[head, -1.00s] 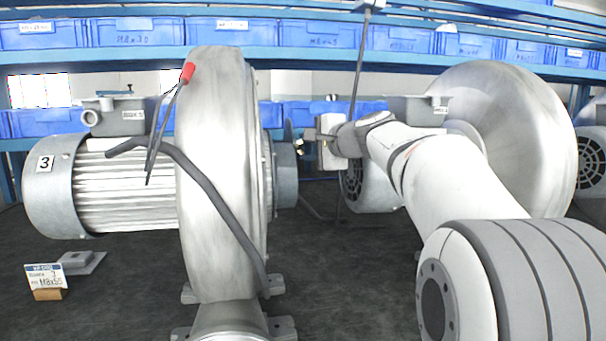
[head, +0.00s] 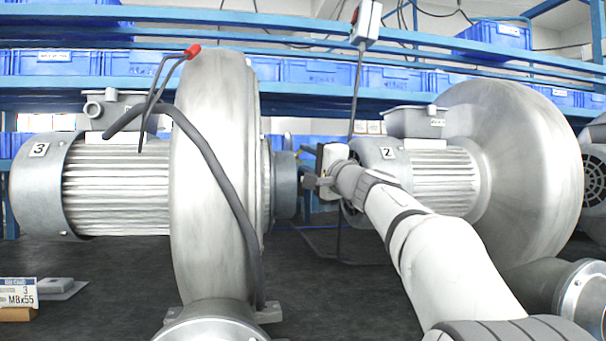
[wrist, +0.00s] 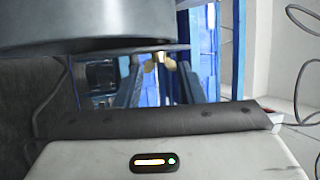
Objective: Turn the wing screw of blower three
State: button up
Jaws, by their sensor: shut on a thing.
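Blower three (head: 215,170) stands at the left in the head view, with a number 3 plate on its motor. Its short grey inlet collar (head: 285,185) faces right, toward my gripper (head: 312,183). My gripper is close beside the collar's open side and is shut on the wing screw. In the wrist view the brass wing screw (wrist: 160,60) shows just below the rim of the large grey collar (wrist: 95,25). In the head view my gripper hides the screw.
Blower two (head: 440,180) stands close behind my arm at the right. A dark hose (head: 215,195) hangs over blower three's housing. A tag reading M8x55 (head: 20,292) stands at the front left. Blue bins (head: 50,62) fill the shelves behind. Dark bench top is free between the blowers.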

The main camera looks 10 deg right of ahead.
jog(key=n+t+y, duration=0.1)
jog(key=y, duration=0.1)
jog(key=f+n+t+y, duration=0.1)
jog(key=n+y, duration=0.1)
jog(key=w+n+t+y, duration=0.1)
jog(key=n+y, duration=0.1)
jog(key=shift+d+f, duration=0.15)
jog(key=shift+f, duration=0.05)
jog(key=shift+n, duration=0.3)
dwell(0.3)
jog(key=o, duration=1)
jog(key=shift+y, duration=0.3)
jog(key=shift+s, duration=0.1)
jog(key=shift+p+v, duration=0.5)
jog(key=shift+v, duration=3.35)
